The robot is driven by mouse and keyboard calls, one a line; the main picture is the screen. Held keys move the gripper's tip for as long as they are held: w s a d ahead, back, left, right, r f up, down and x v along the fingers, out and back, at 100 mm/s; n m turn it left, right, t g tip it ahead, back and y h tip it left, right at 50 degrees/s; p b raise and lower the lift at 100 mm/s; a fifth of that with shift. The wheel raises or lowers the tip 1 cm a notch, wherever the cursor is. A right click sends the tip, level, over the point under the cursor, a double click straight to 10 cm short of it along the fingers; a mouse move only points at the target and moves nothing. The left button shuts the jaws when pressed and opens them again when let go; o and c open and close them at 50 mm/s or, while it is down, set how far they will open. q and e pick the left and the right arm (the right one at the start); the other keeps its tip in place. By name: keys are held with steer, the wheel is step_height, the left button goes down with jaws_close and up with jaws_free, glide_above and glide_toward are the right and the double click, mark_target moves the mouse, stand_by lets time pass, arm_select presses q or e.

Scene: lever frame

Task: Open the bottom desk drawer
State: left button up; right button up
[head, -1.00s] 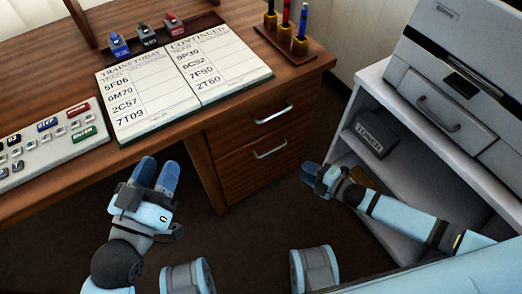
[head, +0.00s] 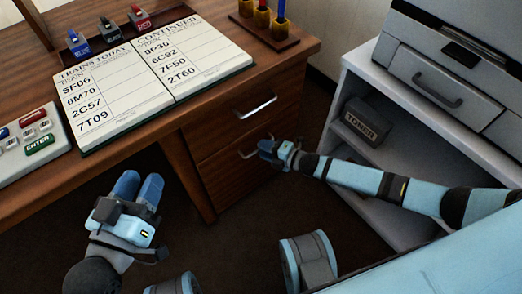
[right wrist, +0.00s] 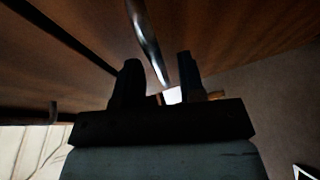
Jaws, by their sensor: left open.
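The wooden desk's bottom drawer (head: 222,181) sits flush below the top drawer (head: 220,125) and looks shut. Its metal handle (head: 247,153) is partly covered by my right gripper (head: 266,151), which is at the handle's right part. In the right wrist view, the two dark fingers (right wrist: 159,82) stand apart, and a metal handle (right wrist: 146,38) runs into the gap between them. I cannot tell whether they touch it. My left gripper (head: 138,186) is open and empty, low in front of the desk.
A grey shelf unit (head: 352,72) with a toner box (head: 366,122) and a printer (head: 450,70) stands to the right, close to my right arm. Floor before the drawers is clear.

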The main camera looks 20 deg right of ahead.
arm_select(q)
steer(key=shift+f, duration=0.45)
arm_select(e)
steer(key=shift+x, duration=0.85)
steer(key=shift+c, duration=0.4)
jaws_close()
